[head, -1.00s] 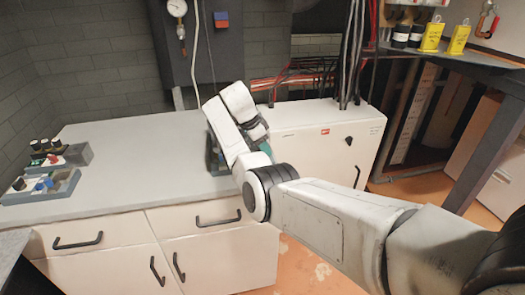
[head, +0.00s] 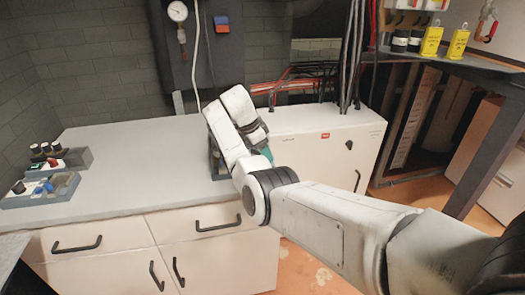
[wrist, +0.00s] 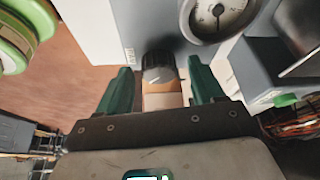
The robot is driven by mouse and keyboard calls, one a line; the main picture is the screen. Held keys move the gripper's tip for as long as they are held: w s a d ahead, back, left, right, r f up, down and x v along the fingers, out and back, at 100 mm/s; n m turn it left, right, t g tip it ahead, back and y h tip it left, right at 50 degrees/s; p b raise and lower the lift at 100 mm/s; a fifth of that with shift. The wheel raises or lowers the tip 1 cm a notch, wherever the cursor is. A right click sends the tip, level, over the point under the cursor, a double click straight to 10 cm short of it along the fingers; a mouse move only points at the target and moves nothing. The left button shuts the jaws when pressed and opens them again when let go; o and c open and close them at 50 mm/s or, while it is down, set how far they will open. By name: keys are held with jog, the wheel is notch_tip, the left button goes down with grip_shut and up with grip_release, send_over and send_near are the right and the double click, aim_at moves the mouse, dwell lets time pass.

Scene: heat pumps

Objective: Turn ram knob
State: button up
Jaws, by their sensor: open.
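In the head view my arm hides the knob and most of my gripper.
The gauge (wrist: 219,14) sits right of the knob. A grey worktop (head: 135,160) runs left, with control boxes (head: 45,188) on it. A white cabinet (head: 318,140) stands behind my arm. Dark cables rise at the back. Floor shows at the lower right.

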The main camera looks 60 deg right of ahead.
jog(key=v, duration=1)
jog(key=shift+r+b, duration=0.4)
jog(key=shift+w, duration=0.1)
